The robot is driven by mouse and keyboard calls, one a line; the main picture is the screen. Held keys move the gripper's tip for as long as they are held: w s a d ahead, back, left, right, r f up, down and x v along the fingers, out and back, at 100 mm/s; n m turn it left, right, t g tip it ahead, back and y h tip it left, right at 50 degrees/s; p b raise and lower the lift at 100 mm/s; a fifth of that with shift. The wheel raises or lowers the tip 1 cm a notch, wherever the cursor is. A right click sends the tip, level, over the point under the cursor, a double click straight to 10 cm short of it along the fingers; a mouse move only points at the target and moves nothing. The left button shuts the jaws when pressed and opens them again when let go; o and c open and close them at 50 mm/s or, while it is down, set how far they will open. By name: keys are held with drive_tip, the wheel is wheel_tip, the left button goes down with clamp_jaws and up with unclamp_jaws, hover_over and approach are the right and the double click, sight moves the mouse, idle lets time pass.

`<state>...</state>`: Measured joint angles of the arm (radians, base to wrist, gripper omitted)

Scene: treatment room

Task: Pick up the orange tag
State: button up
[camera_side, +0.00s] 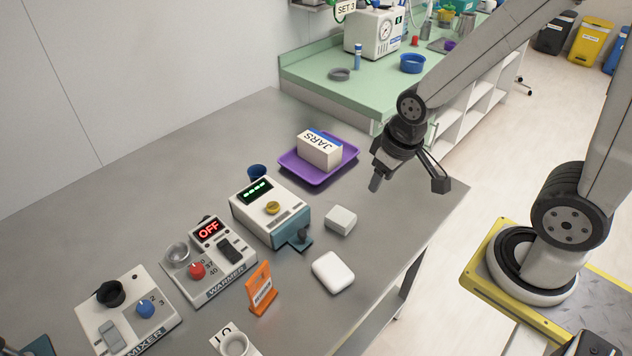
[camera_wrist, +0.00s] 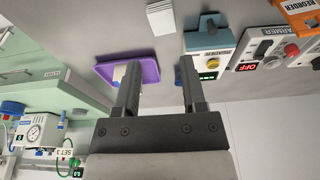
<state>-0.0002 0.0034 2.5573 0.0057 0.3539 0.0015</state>
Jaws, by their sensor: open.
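The orange tag (camera_side: 261,288) stands upright on the grey table, in front of the warmer, in the side view. Its dark lettering is too small to read there. In the wrist view the orange tag (camera_wrist: 298,12) is at the top right corner, partly cut off, with REORDER on it. My gripper (camera_side: 408,186) is open and empty, above the table's right edge, well to the right of and behind the tag. In the wrist view my gripper (camera_wrist: 158,75) shows two dark fingers spread apart, with the tag far to their right.
The warmer (camera_side: 212,262), mixer (camera_side: 128,310) and a teal-white device (camera_side: 270,212) stand near the tag. A purple tray (camera_side: 345,166) holds a JARS box (camera_side: 320,152).

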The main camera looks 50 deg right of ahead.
drive_tip(key=m+g+y, duration=0.6)
drive_tip(key=m+y, duration=0.6)
drive_tip(key=m, duration=0.3)
approach(262, 265)
drive_tip(key=s+a+f, duration=0.2)
drive_tip(key=shift+w+a+m+y, duration=0.3)
drive_tip(key=shift+w+a+y, duration=0.25)
drive_tip(key=shift+a+y, duration=0.1)
drive_tip(key=shift+a, duration=0.1)
drive_tip(key=shift+x, duration=1.25)
drive_tip(key=shift+f, duration=0.15)
drive_tip(key=shift+x, duration=2.55)
drive_tip(key=shift+s+f, duration=0.1)
drive_tip(key=shift+f, duration=0.05)
